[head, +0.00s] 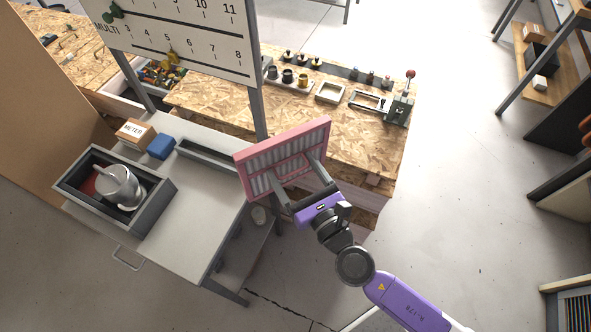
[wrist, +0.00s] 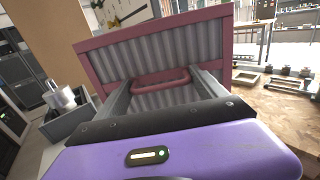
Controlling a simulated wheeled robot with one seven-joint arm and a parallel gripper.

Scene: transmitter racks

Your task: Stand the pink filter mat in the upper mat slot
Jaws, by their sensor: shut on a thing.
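The pink filter mat (head: 285,150) is a pink-framed panel with grey pleats and a pink handle. My gripper (head: 296,180) is shut on its handle and holds it up in the air, in front of the wooden bench. In the wrist view the mat (wrist: 155,50) stands across the upper middle, tilted, with its handle (wrist: 160,77) between the fingers of my gripper (wrist: 162,88). No mat slot can be made out for certain in either view.
A grey table (head: 200,215) at left holds a dark bin (head: 160,200) with a metal pot, a METER box (head: 135,132) and a blue box (head: 161,147). A white numbered board (head: 180,35) stands behind. The wooden bench (head: 350,150) carries small parts.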

